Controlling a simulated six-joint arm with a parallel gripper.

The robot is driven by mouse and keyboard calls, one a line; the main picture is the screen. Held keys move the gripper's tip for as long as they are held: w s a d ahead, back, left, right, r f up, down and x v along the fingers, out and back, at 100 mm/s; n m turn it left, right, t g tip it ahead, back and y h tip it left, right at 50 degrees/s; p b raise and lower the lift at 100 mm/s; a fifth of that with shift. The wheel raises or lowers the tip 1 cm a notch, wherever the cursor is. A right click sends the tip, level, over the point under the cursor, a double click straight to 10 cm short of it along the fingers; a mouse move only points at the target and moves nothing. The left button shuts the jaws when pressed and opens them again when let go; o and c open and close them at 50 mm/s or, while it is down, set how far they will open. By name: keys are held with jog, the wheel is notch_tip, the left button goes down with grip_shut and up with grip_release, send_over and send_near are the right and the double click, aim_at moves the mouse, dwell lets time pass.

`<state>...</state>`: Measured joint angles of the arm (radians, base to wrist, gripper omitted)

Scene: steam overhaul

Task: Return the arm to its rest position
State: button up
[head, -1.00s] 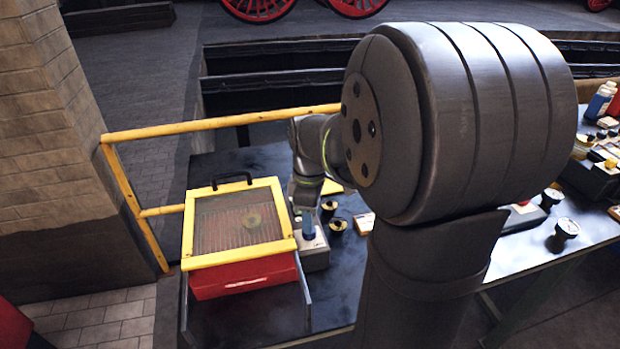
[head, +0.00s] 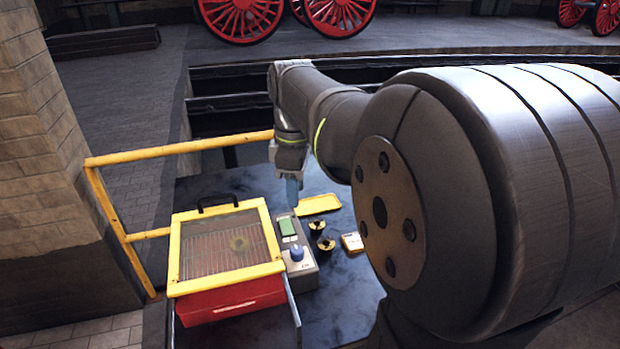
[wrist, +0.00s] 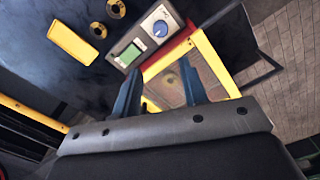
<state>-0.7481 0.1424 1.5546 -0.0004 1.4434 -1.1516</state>
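My gripper (head: 291,196) hangs above the table, behind the grey control box (head: 305,272) with its green screen and blue knob (head: 296,252). In the wrist view my gripper (wrist: 160,88) shows two fingers spread apart with nothing between them, so it is open and empty. My arm reaches in from the right in the head view and hides the right part of the table. The red box (head: 230,298) with a yellow-framed mesh lid (head: 222,208) stands left of the control box. The lid lies down over the box.
A yellow tray (head: 318,204), two dark round parts with brass-coloured tops (head: 322,244) and a small orange-edged card (head: 352,242) lie right of the control box. A yellow railing (head: 180,148) runs along the table's far left. A brick pillar (head: 40,180) stands at left.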

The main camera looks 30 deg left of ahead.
aim_at(298, 249)
jog(key=shift+f, duration=0.15)
notch_tip(298, 249, down, 17)
jog(key=shift+f, duration=0.1)
dwell(0.7)
jog(key=shift+f, duration=0.15)
jog(key=m, duration=0.8)
jog(key=shift+m, duration=0.4)
jog(key=m, duration=0.4)
jog(key=shift+s+m, duration=0.1)
jog(key=shift+m, duration=2.2)
